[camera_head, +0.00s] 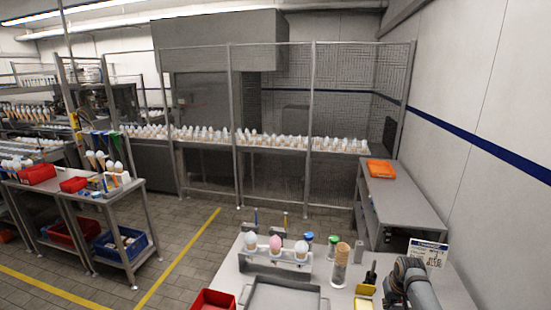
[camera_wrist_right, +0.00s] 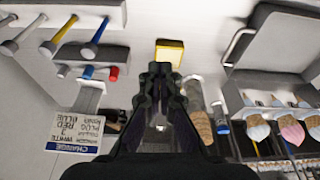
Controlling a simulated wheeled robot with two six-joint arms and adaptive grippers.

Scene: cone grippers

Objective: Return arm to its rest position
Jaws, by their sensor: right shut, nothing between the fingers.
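My right arm (camera_head: 413,283) comes in at the bottom right of the head view, above the right part of the white worktable (camera_head: 455,290). In the right wrist view my right gripper (camera_wrist_right: 160,70) points over the table with its dark fingers together. Nothing shows between them. My left arm and gripper are out of view. A white holder (camera_head: 262,263) with white and pink ice-cream cones stands on the table, left of my right arm; cones in it also show at the right of the wrist view (camera_wrist_right: 292,132).
A stack of cones (camera_head: 341,262), a yellow box (camera_head: 364,290), a sign (camera_head: 428,251) and a grey tray (camera_head: 252,297) are on the table. A red bin (camera_head: 213,300) is at the front left. An orange tray (camera_head: 380,168) lies on a side table. Mesh fencing stands behind.

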